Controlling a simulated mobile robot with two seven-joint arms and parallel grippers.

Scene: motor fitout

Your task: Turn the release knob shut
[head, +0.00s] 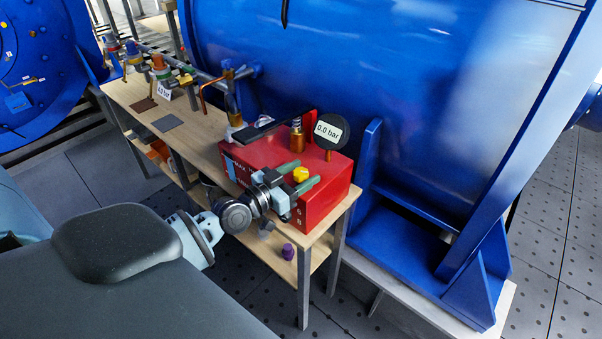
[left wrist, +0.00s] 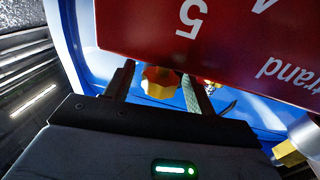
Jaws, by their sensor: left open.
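The yellow release knob (head: 301,174) sits on the red pump box (head: 325,199). My left gripper (head: 305,172) is open, with its two green-tipped fingers on either side of the knob. In the left wrist view the knob (left wrist: 160,83) shows between the two fingers (left wrist: 157,85), with a visible gap on each side. The box's red face (left wrist: 230,35) fills the top there. The round gauge (head: 329,131) on the box reads 0.0 bar. My right gripper is not in view.
The box stands on a wooden bench (head: 190,132) beside a large blue tank (head: 400,70). A black lever (head: 264,128) and a brass fitting (head: 297,138) rise from the box. A purple knob (head: 287,252) lies on the lower shelf. Valves and pipes line the back left.

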